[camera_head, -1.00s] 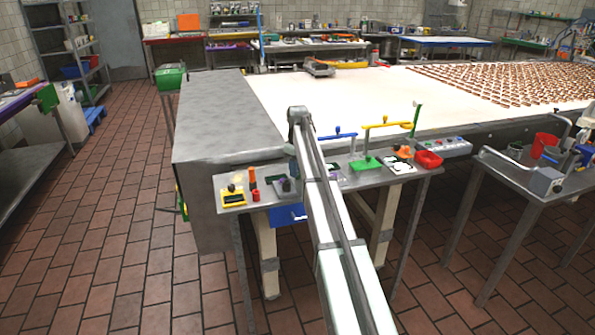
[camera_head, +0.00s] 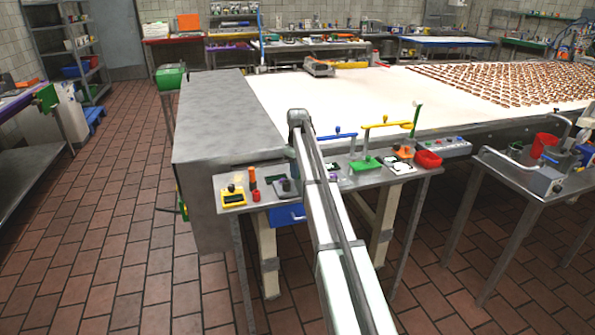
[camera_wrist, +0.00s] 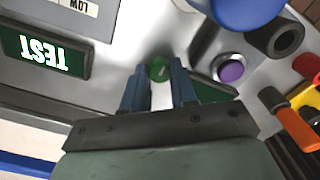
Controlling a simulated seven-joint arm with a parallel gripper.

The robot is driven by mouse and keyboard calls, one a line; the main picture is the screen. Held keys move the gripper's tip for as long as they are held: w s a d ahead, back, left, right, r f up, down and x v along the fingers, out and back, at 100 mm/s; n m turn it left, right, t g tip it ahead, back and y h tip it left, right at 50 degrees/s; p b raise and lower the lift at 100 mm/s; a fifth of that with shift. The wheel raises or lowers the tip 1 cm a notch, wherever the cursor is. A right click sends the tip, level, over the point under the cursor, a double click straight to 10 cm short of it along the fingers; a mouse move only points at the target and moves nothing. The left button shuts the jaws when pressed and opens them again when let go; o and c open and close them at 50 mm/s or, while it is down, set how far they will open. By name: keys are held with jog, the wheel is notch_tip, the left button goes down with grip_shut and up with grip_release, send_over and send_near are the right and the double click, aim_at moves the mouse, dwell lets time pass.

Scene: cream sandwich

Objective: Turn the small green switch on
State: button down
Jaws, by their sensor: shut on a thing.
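The small green switch (camera_wrist: 159,69) is a round knob on a grey metal panel in the wrist view. My gripper (camera_wrist: 158,73) has its two blue fingers around the knob, one on each side, and is shut on it. A pale mark crosses the knob's face, but its exact setting is hard to read. In the head view my arm covers the gripper and the switch, so neither shows there.
In the wrist view a green TEST sign (camera_wrist: 45,52) lies left of the switch, and a purple button (camera_wrist: 230,69) right of it.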

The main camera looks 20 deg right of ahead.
jog(key=m, duration=1.1)
jog(key=shift+d+m, duration=0.1)
jog(key=shift+m, duration=0.3)
dwell(0.4)
jog(key=c, duration=1.2)
grip_release()
jog(key=shift+o, duration=0.2)
jog(key=shift+r, duration=0.1)
notch_tip(320, 180, up, 14)
jog(key=shift+f, duration=0.2)
